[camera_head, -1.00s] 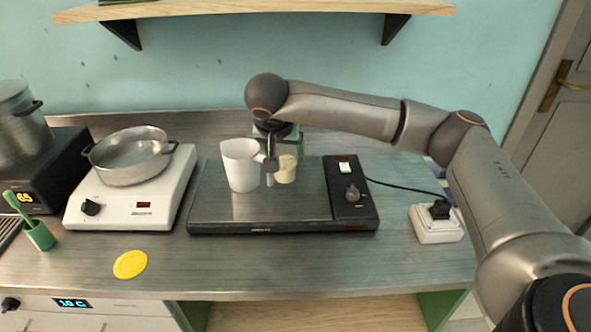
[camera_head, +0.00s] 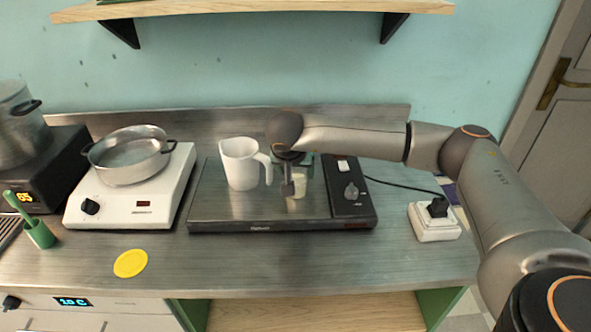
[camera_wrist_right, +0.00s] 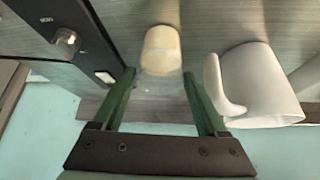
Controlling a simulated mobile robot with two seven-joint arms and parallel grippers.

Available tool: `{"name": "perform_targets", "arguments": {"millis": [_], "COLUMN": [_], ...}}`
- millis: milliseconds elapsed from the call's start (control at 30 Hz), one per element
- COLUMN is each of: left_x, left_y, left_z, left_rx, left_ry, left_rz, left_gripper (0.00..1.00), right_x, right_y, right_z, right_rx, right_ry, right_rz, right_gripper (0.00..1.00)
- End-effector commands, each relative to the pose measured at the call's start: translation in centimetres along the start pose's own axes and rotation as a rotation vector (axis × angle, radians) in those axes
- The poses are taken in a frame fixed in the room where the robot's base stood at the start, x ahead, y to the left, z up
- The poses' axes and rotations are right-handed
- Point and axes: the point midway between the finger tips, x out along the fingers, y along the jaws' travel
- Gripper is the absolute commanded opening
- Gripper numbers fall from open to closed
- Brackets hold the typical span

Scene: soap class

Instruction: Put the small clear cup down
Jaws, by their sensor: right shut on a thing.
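The small clear cup (camera_head: 300,186) has pale cream-coloured contents and is partly hidden by my right gripper (camera_head: 291,188) in the head view. The right gripper is shut on it, low over the dark hotplate (camera_head: 240,212). In the right wrist view the cup (camera_wrist_right: 162,52) is upright between the green fingers' tips. I cannot tell whether its base touches the plate. My left gripper is not in view.
A white jug (camera_head: 239,165) stands on the hotplate close left of the cup, its handle towards my gripper. A steel pot (camera_head: 129,160) sits on a white heater further left. A yellow disc (camera_head: 130,263) lies on the bench. A white socket block (camera_head: 434,222) is at right.

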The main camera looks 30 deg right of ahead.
Motion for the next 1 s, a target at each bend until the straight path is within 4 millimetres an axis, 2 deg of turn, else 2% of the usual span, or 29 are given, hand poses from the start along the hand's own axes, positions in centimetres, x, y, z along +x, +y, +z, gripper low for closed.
{"name": "perform_targets", "arguments": {"millis": [33, 67, 233, 267, 500, 633, 767, 1000], "left_x": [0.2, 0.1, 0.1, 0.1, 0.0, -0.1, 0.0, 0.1], "left_y": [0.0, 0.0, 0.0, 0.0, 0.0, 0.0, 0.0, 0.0], "left_z": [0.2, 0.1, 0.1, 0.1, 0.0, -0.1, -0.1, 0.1], "left_rx": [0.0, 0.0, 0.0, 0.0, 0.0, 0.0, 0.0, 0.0], "left_ry": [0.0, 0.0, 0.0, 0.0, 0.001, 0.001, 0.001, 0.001], "left_rz": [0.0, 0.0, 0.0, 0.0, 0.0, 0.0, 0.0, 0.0], "left_gripper": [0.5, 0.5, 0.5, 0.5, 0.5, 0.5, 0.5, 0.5], "right_x": [0.2, 0.2, 0.1, 0.1, 0.0, -0.8, -3.1, -8.4], "right_y": [0.0, 0.0, 0.0, 0.0, 0.0, -0.1, -0.1, -0.1], "right_z": [0.2, 0.1, 0.1, 0.1, 0.0, -0.1, -0.1, -0.1], "right_rx": [0.0, 0.0, 0.0, 0.0, 0.0, -0.001, -0.002, -0.001], "right_ry": [0.0, 0.0, 0.0, 0.0, 0.0, 0.001, 0.002, 0.002], "right_rz": [-0.001, 0.0, 0.0, 0.0, 0.0, -0.002, -0.004, -0.005], "right_gripper": [0.07, 0.78, 0.97, 1.0, 1.0, 1.0, 1.0, 1.0]}}
